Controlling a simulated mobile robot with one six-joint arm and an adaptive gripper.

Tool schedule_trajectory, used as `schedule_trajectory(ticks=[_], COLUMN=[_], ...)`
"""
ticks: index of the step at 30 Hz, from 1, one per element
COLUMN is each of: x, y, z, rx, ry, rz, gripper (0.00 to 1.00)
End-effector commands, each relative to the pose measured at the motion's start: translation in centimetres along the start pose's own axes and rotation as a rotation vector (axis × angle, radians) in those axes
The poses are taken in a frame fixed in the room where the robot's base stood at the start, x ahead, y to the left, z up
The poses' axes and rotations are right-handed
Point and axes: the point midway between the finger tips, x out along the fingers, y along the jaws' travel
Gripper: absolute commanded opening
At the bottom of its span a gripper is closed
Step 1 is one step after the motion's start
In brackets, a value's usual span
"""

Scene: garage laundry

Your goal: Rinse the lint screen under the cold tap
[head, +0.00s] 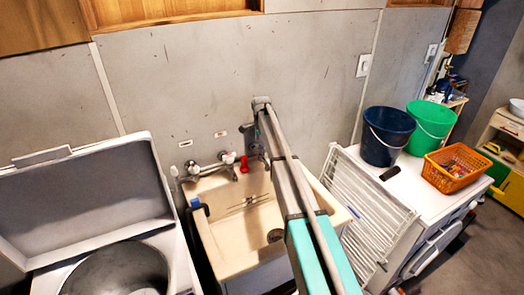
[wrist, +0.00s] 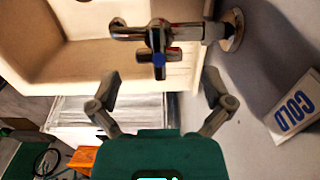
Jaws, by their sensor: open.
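The cold tap (wrist: 158,42) is chrome with a blue-marked cross handle in the wrist view. My gripper (wrist: 160,92) is open and empty, its two fingers spread to either side just short of the handle, apart from it. The pale sink (head: 225,235) stands against the wall in the head view; its rim also shows in the wrist view. A red-handled tap (head: 243,163) is over its back edge. My arm crosses the sink and hides part of its right side. I cannot pick out the lint screen for certain in either view. No running water shows.
A COLD label (wrist: 295,107) is on the wall beside the tap. An open-lidded washer (head: 70,200) stands left of the sink. A white drying rack (head: 360,210) is at right, with a dark blue bucket (head: 387,138), green bucket (head: 430,125) and orange basket (head: 455,168) beyond.

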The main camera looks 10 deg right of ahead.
Motion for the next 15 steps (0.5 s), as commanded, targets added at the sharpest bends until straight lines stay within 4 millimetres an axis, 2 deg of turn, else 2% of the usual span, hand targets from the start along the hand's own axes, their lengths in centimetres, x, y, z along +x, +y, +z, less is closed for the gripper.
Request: schedule_trajectory(ticks=[1, 6, 15], x=[0.8, 1.7, 2.2], y=[0.0, 0.0, 0.0], z=[0.0, 0.0, 0.0], rx=[0.000, 0.000, 0.000], ry=[0.000, 0.000, 0.000], rz=[0.000, 0.000, 0.000], gripper=[1.00, 1.00, 1.00])
